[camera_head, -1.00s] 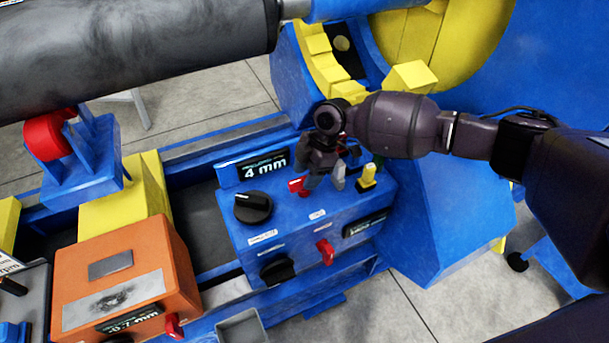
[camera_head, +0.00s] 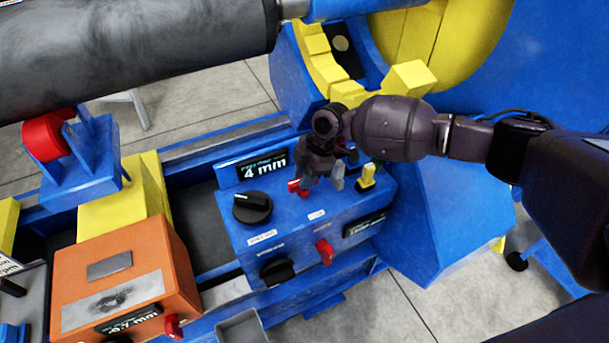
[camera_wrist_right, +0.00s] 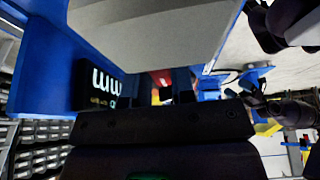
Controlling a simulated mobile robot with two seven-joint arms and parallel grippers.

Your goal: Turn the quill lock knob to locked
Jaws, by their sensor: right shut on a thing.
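A blue control box (camera_head: 235,215) stands on the machine bed. A small red knob (camera_head: 297,187) on its top, behind the labels, is partly hidden by my right gripper (camera_head: 318,182), which comes down over it from the right. The gripper is shut on this knob; the fingertips are small and overlap it, so the exact hold is hard to see. In the right wrist view, a red patch (camera_wrist_right: 160,78) shows beyond the dark gripper body. I cannot read the labels, so which knob is the quill lock is unclear. My left gripper is not in view.
Near the gripper are a yellow-topped knob (camera_head: 367,176), a black dial (camera_head: 252,207) and a "4 mm" display (camera_head: 263,168). A red lever (camera_head: 325,252) and black knob (camera_head: 277,271) sit on the front face. An orange box (camera_head: 125,280) stands to the left.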

